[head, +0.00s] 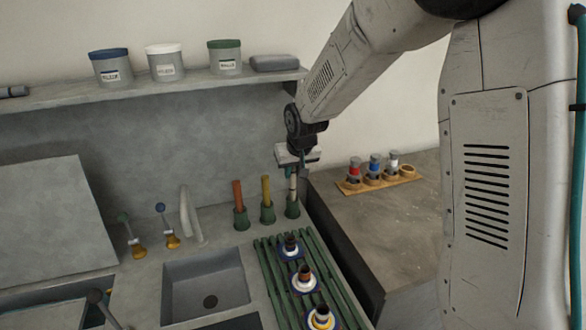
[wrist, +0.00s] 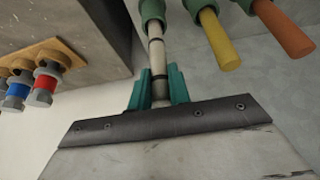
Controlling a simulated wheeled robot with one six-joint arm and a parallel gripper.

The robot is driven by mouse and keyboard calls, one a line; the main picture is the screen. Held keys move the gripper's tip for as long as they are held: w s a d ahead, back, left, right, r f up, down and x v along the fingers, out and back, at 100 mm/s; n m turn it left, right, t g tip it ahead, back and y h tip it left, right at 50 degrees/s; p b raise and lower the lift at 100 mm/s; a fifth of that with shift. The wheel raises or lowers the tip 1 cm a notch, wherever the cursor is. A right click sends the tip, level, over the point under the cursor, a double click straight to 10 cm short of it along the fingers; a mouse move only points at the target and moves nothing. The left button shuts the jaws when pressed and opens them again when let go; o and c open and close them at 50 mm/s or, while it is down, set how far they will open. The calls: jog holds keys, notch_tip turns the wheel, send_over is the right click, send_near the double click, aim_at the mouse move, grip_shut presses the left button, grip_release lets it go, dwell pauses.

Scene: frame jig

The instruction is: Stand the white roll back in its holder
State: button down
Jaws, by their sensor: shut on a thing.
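The white roll (head: 293,184) is a thin pale rod with dark bands. It stands about upright, and its lower end meets the mouth of the rightmost green holder (head: 292,208) at the back of the counter. How deep it sits is hidden by the holder. My gripper (head: 293,172) is above that holder, shut on the roll's upper part. In the wrist view the roll (wrist: 156,48) runs from between the teal fingers to the green holder (wrist: 152,10). An orange roll (head: 238,193) and a yellow roll (head: 266,188) stand in the green holders to the left.
A green slatted rack (head: 262,262) with several ringed pieces lies in front of the holders. A sink (head: 205,285) and tap (head: 190,215) are to the left. A wooden tray (head: 408,181) with coloured pieces is on the right surface. A shelf (head: 190,82) with tubs hangs above.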

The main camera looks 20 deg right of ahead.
aim_at(294, 177)
jog(key=shift+f, duration=0.1)
jog(key=shift+f, duration=0.95)
jog(key=shift+f, duration=0.6)
jog(key=c, duration=1.2)
grip_release()
jog(key=shift+c, duration=0.2)
jog(key=shift+r, duration=0.1)
